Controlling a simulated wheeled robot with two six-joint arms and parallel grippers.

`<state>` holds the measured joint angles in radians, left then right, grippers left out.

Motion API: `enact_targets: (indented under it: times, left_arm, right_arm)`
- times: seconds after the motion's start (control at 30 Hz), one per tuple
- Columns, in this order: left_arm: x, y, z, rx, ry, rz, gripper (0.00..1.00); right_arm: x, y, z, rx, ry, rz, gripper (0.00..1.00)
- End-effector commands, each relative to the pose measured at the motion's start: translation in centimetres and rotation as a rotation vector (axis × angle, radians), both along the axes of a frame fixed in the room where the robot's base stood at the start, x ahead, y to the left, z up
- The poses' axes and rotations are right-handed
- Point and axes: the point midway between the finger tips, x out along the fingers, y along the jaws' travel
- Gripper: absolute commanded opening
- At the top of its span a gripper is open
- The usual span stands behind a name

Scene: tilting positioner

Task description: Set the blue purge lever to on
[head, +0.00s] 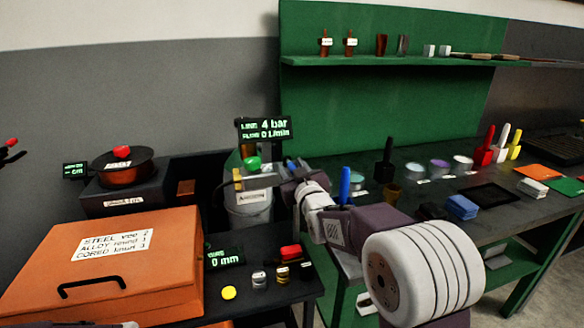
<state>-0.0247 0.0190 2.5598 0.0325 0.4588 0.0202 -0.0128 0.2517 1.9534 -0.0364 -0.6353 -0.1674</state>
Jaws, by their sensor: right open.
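A small blue piece that looks like the purge lever (290,163) shows just right of the green knob, below the gas display. The right gripper is right at it and hides much of it, so its angle and any contact cannot be told. My right gripper (289,174) is open, its arm reaching in from the lower right. The gas display (264,130) reads line 4 bar and flow 0 l/min. The green knob (252,163) and a yellow handle (237,179) sit on the grey canister (248,210).
An orange case (160,245) fills the lower left, with a wire spool (123,170) behind it. A second display (224,258) reads 0 mm beside small buttons. A blue upright handle (345,185) stands close behind my right arm. A green shelf (400,61) hangs above.

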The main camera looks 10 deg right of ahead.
Motion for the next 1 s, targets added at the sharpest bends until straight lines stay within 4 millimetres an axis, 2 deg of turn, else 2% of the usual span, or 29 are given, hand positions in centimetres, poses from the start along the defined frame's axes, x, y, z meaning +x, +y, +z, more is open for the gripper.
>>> enact_targets:
  times: [0.2,0.23,0.37,0.4,1.0]
  left_arm:
    - [-0.01,0.00,-0.01,0.000,0.000,0.000,0.79]
    - [-0.01,0.00,-0.01,0.000,0.000,0.000,0.79]
    - [-0.01,0.00,-0.01,0.000,0.000,0.000,0.79]
    - [-0.01,0.00,-0.01,0.000,0.000,0.000,0.79]
    - [-0.01,0.00,-0.01,0.000,0.000,0.000,0.79]
  right_arm:
    - [0.12,0.01,-0.03,0.000,0.000,0.000,0.41]
    - [0.12,0.01,-0.03,0.000,0.000,0.000,0.39]
    - [0.11,0.00,-0.03,0.000,0.000,0.000,0.03]
    - [0.10,0.00,-0.03,0.000,0.001,0.000,0.00]
    - [0.08,0.01,-0.03,0.000,0.001,0.000,0.00]
